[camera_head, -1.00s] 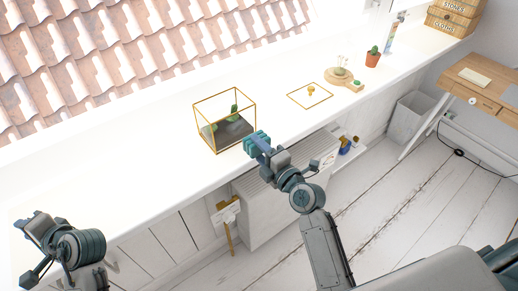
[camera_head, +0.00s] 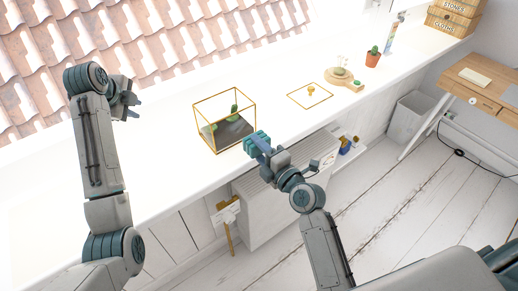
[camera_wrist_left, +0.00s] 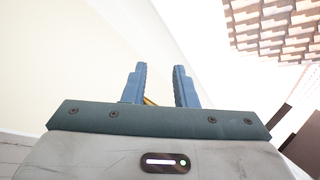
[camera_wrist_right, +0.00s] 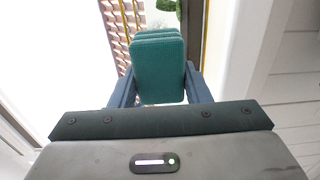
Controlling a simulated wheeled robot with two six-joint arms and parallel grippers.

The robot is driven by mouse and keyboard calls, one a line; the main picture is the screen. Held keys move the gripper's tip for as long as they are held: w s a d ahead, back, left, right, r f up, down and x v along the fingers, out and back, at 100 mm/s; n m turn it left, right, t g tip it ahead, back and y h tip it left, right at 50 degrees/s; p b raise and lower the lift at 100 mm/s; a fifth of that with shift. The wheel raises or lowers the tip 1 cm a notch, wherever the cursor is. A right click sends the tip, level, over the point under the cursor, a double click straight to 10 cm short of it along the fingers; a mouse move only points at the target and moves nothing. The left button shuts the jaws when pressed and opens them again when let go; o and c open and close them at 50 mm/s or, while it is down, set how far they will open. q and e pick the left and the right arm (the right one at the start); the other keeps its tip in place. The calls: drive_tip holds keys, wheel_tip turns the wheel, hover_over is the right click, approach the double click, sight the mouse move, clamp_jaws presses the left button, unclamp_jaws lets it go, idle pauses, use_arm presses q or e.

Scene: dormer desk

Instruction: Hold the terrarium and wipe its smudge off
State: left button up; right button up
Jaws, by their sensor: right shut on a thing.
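The terrarium (camera_head: 197,124) is a clear box with gold edges, with dark soil and small green plants inside. It stands upright on the white windowsill desk. A smudge on its glass cannot be made out. My right gripper (camera_head: 259,144) is shut on a teal sponge (camera_wrist_right: 158,68), which is close to the terrarium's near right side; I cannot tell if they touch. My left gripper (camera_head: 130,98) is open and empty, to the left of the terrarium and apart from it. In the left wrist view, a bit of gold (camera_wrist_left: 150,101) shows between its fingers (camera_wrist_left: 160,72).
A gold-framed lid (camera_head: 310,95) with a knob lies flat to the right of the terrarium. Beyond it stand a wooden board (camera_head: 341,79) and a potted cactus (camera_head: 373,57). The desk between my left gripper and the terrarium is clear. The tiled roof lies behind the desk.

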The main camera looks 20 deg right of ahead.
sight(205, 108)
use_arm(q)
drive_tip(key=s+d+r+n+g+h, duration=0.1)
drive_tip(key=d+r+n+g+h, duration=0.15)
drive_tip(key=d+n+h, duration=0.75)
drive_tip(key=d+f+y, duration=0.1)
drive_tip(key=d+f, duration=0.1)
drive_tip(key=d, duration=0.1)
drive_tip(key=w+d+f+m+y, duration=0.1)
drive_tip(key=d+f, duration=0.2)
drive_tip(key=w+d+f+y, duration=0.1)
drive_tip(key=d+f+y, duration=0.1)
drive_tip(key=d, duration=0.1)
drive_tip(key=shift+d+f+m+g, duration=0.2)
drive_tip(key=shift+d+m+g, duration=0.1)
drive_tip(key=shift+d, duration=0.1)
clamp_jaws()
drive_tip(key=shift+s+f, duration=0.15)
drive_tip(key=shift+f, duration=0.2)
idle(0.9)
